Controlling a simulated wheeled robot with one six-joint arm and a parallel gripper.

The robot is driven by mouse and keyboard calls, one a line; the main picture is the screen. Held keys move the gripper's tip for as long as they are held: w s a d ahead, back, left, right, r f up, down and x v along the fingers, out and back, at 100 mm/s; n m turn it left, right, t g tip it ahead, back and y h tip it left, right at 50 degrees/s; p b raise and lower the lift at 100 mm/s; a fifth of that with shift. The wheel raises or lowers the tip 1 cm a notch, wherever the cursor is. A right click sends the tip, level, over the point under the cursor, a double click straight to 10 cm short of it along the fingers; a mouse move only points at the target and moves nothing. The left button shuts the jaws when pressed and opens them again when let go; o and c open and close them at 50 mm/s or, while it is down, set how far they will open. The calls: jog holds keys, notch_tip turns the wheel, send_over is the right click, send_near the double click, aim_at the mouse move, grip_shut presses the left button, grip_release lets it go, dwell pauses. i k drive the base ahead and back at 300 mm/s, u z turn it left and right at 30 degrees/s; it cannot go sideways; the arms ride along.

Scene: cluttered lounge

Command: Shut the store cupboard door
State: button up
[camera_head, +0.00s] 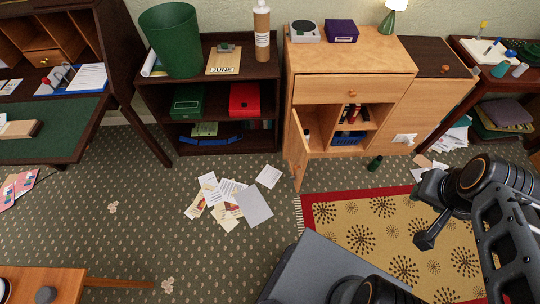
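The store cupboard (345,89) is a light wooden cabinet with a drawer at the back, right of centre. Its door (299,150) is hinged at the left of the lower opening and stands swung out towards me. Inside, books or bottles stand on a shelf above a blue basket (348,138). My gripper (423,210) is at the right, above the rug, in front and to the right of the cupboard. Its two fingers look spread apart with nothing between them. It is well apart from the door.
A patterned rug (360,214) lies before the cupboard. Loose papers (254,205) lie left of it, and a dark green bottle (375,163) lies by the cupboard's foot. A dark shelf unit (208,110) with a green bin (171,40) stands left. A low wooden table (60,281) is front left.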

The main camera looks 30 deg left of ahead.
aim_at(298, 151)
jog(key=u, duration=1.15)
jog(key=i, duration=1)
jog(key=z, duration=0.35)
jog(key=k, duration=0.1)
jog(key=u, duration=2.15)
